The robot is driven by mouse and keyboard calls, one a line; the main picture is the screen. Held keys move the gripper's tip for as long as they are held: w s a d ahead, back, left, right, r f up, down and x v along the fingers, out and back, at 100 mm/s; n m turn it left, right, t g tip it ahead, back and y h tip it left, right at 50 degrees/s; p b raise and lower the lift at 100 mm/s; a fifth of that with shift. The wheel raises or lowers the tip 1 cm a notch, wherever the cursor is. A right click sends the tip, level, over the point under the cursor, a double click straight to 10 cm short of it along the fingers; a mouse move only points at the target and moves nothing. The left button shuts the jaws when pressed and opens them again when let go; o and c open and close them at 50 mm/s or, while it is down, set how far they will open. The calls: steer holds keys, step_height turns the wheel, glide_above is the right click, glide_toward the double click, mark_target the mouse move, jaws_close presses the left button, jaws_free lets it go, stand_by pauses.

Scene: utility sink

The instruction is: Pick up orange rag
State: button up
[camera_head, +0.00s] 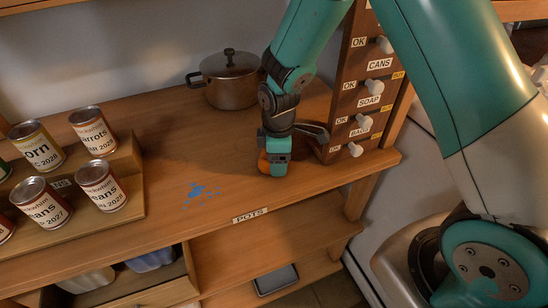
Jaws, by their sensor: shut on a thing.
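The orange rag (263,161) is a small orange patch showing at the left side of my gripper (272,172), near the front right of the wooden counter. My gripper points down and is shut on the rag. Most of the rag is hidden behind the gripper. I cannot tell whether the rag still touches the counter.
A lidded pot (230,80) stands at the back. Several cans (100,185) sit on a stepped wooden rack at left. A blue spill (198,191) lies on the counter. A labelled wooden panel with white knobs (374,87) rises close on the right.

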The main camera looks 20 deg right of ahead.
steer(key=shift+r, duration=0.15)
steer(key=shift+r+b, duration=0.3)
steer(key=shift+r, duration=0.3)
step_height(320, 180, up, 2)
steer(key=shift+a+r+b, duration=0.1)
steer(key=shift+b, duration=0.35)
steer(key=a+b, duration=0.4)
steer(key=a, duration=1.4)
steer(key=shift+d, duration=0.1)
steer(key=o, duration=0.3)
steer(key=shift+c, duration=1.1)
